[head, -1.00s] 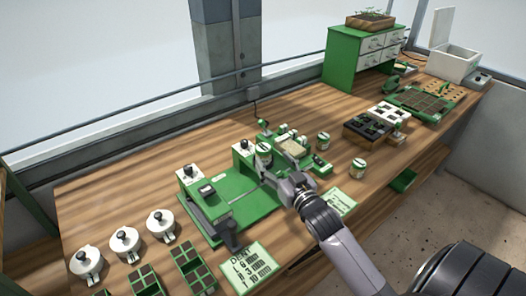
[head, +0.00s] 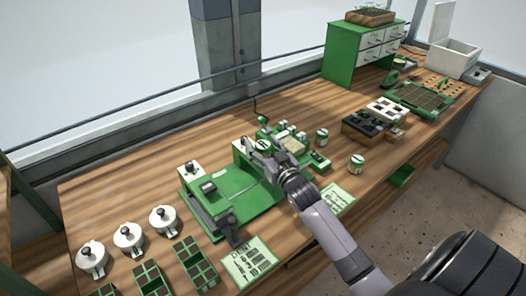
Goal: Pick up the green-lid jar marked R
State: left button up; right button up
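My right gripper (head: 262,155) reaches over the green seeder machine (head: 232,193) from the lower right. Its fingers are right at a small jar with a green and white lid (head: 263,145), which they and the wrist mostly hide. I cannot tell whether the fingers are closed on it. Two similar white jars with green lids stand on the bench to the right, one farther back (head: 322,137) and one nearer (head: 357,163). The letters on the jars are too small to read. My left gripper is not in view.
White lidded pots (head: 128,237) and green seed trays (head: 194,262) stand at the front left. A printed card (head: 250,261) lies in front of the machine. Black and white cell trays (head: 367,126) and a green drawer cabinet (head: 345,58) are farther right. Bare wood lies behind the machine.

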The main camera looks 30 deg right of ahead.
jog(key=c, duration=1.1)
jog(key=shift+r, duration=0.15)
